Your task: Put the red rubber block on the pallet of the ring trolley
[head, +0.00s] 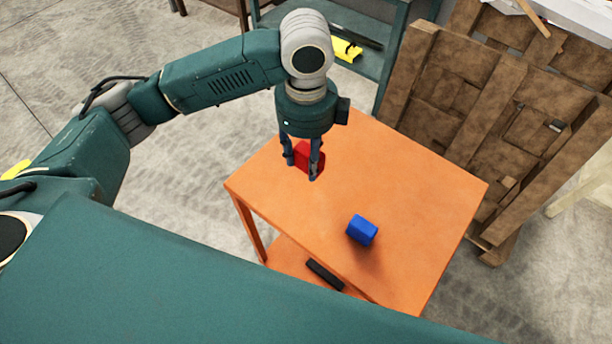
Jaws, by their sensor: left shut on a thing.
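The red rubber block (308,159) is between the fingers of my left gripper (302,170), which is shut on it. The gripper points down over the back left part of the orange table (420,200). I cannot tell for sure whether the block touches the tabletop or hangs just above it. The fingers hide part of the block. My right gripper is not in view. No ring trolley or pallet that I can make out is in view.
A blue block (362,230) sits on the orange table. A dark bar (324,274) lies on its lower shelf. Wooden pallet-like panels (470,100) stand behind right. A green shelf (385,50) with a yellow item (346,50) is at the back. The table's right part is clear.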

